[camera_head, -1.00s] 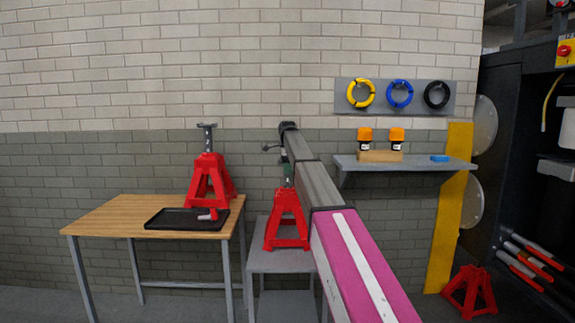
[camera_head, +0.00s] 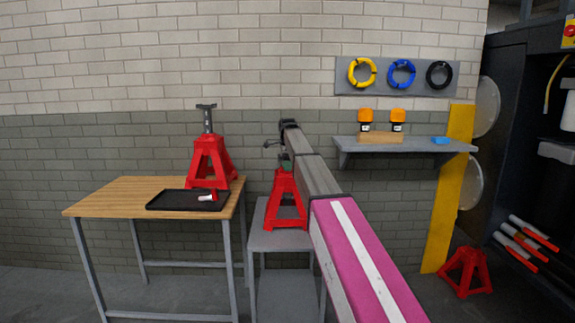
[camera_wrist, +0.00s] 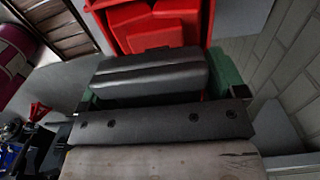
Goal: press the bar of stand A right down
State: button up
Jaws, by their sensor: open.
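A red stand (camera_head: 284,205) with a green part near its top (camera_head: 286,165) is on a grey stool. My gripper (camera_head: 285,135) is above it at the arm's far end; its fingertips are not clear in the head view. In the wrist view, the gripper (camera_wrist: 163,97) is open, its small dark fingertips at either side. A dark grey ridged block (camera_wrist: 150,72) lies just ahead, with green beside it and red stand parts (camera_wrist: 160,22) beyond. Contact is unclear. Another red stand (camera_head: 210,160) has a raised grey post and T-shaped top (camera_head: 206,112). No label shows which is A.
The wooden table (camera_head: 120,195) holds a black tray (camera_head: 170,203) with a small red and white item. The grey stool (camera_head: 275,240) is beside it. A wall shelf (camera_head: 400,147) with orange-topped items is right of my arm. Another red stand (camera_head: 466,270) is on the floor.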

jog(key=shift+r, duration=0.15)
notch_tip(320, 180, up, 10)
jog(key=shift+r, duration=0.25)
dwell(0.4)
